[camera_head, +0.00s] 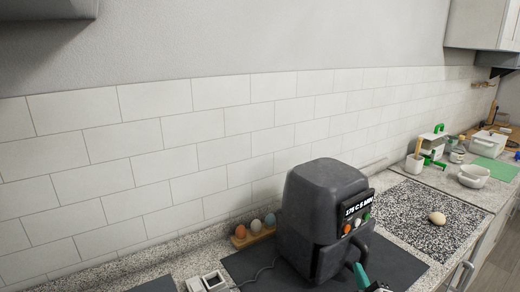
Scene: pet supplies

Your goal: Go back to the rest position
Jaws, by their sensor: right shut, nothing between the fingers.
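My right gripper (363,279) shows only in part at the bottom edge, just in front of the air fryer. A teal finger part and a bit of grey body are visible, and the rest is cut off by the frame. It is shut, with nothing seen in it. My left gripper is not in view. The dark grey air fryer (318,215) stands upright on a dark mat (405,268), with a lit display on its front. I cannot tell whether the gripper touches its front.
An egg rack (253,238) with coloured eggs stands left of the fryer by the tiled wall. White socket-like boxes (207,283) lie in front of it. At right are a speckled board (425,212) with a pale round item (437,218), a white bowl (473,176) and a green mat (495,169).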

